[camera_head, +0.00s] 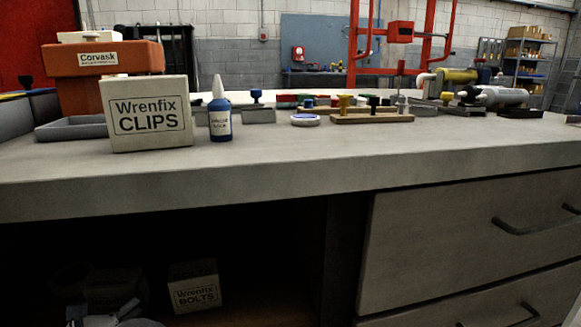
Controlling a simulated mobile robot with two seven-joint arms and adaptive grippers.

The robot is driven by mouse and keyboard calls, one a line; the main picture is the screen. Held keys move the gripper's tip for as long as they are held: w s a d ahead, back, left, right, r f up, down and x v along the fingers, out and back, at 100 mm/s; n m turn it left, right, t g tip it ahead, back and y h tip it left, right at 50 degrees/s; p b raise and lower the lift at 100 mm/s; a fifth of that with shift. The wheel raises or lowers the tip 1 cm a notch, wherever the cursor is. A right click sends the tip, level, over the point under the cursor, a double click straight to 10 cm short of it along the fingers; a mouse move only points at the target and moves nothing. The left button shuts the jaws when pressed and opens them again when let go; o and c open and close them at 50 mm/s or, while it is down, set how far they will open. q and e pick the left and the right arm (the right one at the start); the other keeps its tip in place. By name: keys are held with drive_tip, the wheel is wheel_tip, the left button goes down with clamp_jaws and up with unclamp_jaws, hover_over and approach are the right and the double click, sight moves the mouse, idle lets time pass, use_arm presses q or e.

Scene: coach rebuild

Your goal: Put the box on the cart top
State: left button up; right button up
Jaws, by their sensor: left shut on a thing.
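A pale box marked "Wrenfix CLIPS" (150,113) stands upright on the grey top (300,172) at the left. A second pale box, marked "Wrenfix BOLTS" (195,288), stands in the dark open bay under that top. My left gripper (104,306) is low at the left in this bay, left of the bolts box and apart from it. My right gripper is not in view. I cannot tell which surface is the cart top.
A blue bottle with a white nozzle (219,115) stands right of the clips box. An orange case (100,75) and a grey tray (75,128) are behind it. Several small tools line the back. The front strip of the top is clear. Drawers (470,230) close the right side below.

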use_arm(q)
drive_tip(key=s, duration=0.4)
drive_tip(key=s+d+p, duration=0.1)
drive_tip(key=s, duration=0.3)
drive_tip(key=s+d+p, duration=0.1)
drive_tip(key=s, duration=0.3)
drive_tip(key=shift+d+f, duration=0.15)
drive_tip(key=shift+d, duration=0.05)
